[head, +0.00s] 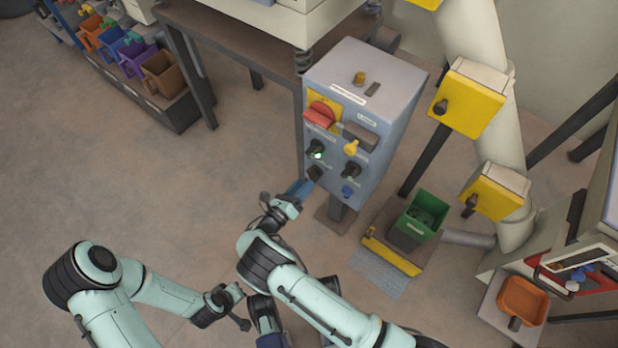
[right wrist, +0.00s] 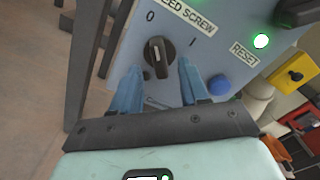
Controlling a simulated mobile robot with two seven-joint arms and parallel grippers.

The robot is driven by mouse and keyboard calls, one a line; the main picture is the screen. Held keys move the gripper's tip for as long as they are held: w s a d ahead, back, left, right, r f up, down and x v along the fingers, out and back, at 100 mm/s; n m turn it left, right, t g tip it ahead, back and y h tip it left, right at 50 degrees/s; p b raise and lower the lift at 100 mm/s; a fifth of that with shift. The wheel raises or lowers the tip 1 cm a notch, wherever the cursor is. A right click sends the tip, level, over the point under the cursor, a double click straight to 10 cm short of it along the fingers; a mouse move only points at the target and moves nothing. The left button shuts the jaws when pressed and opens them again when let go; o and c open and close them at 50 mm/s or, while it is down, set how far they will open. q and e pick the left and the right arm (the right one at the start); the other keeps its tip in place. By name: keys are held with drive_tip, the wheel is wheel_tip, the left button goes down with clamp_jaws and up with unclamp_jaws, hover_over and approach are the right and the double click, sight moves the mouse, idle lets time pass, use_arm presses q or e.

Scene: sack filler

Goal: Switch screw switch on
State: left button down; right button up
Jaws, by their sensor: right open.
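The screw switch (right wrist: 158,57) is a black rotary knob on a blue-grey panel, below a partly cut-off label ending in "ED SCREW". A 0 stands at its upper left and an I at its upper right. Its handle looks near upright, leaning slightly toward the 0. My right gripper (right wrist: 158,88) is open, with one blue finger on each side of the knob; I cannot tell whether they touch it. In the head view the right gripper (head: 306,187) is at the lower left of the control box (head: 385,110). My left gripper (head: 240,312) is low in the head view, its fingers unclear.
The box also carries a red rotary handle (head: 320,112) and a yellow knob (head: 351,147). A green bin (head: 422,215) stands to the right. Floor at left is clear.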

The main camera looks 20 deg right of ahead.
sight(313, 175)
use_arm(q)
drive_tip(key=shift+w+a+f, duration=0.15)
drive_tip(key=shift+w+f, duration=0.05)
drive_tip(key=shift+w, duration=0.1)
use_arm(e)
drive_tip(key=shift+x, duration=1.95)
clamp_jaws()
use_arm(q)
drive_tip(key=shift+w, duration=0.1)
use_arm(e)
drive_tip(key=shift+m, duration=0.3)
use_arm(q)
drive_tip(key=shift+w+a+f+b, duration=0.25)
drive_tip(key=shift+w+f+b, duration=0.05)
drive_tip(key=shift+w+b, duration=0.1)
use_arm(e)
drive_tip(key=shift+d+m, duration=0.15)
drive_tip(key=shift+m, duration=7.45)
use_arm(q)
drive_tip(key=shift+s, duration=0.1)
